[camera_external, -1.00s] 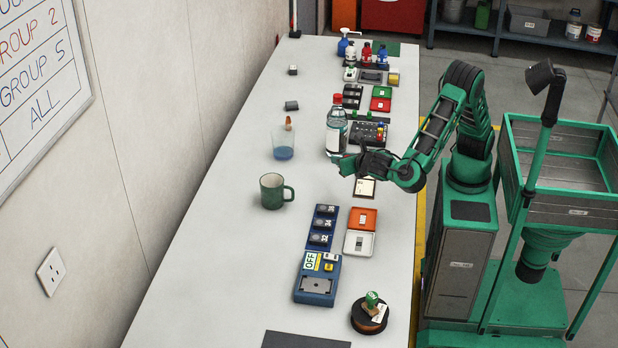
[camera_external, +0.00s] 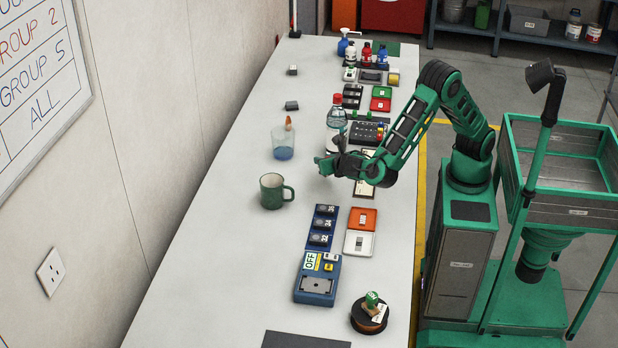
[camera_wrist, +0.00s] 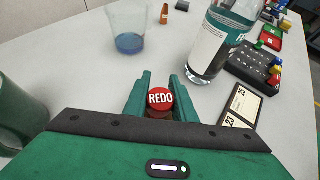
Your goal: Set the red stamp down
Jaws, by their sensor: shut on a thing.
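The red stamp shows in the wrist view as a round red top (camera_wrist: 160,98) marked REDO, between my two green fingers. My gripper (camera_wrist: 158,92) is shut on it. In the external view my gripper (camera_external: 324,166) is over the white table, right of and beyond the green mug. The stamp cannot be made out there. Its underside is hidden, and I cannot tell whether it touches the table.
A clear bottle (camera_external: 336,120) stands close behind my gripper. A cup with blue liquid (camera_external: 283,146) is to the left, and a green mug (camera_external: 271,191) is nearer. A card (camera_wrist: 240,104) lies to the right. The table (camera_external: 225,245) left of the mug is clear.

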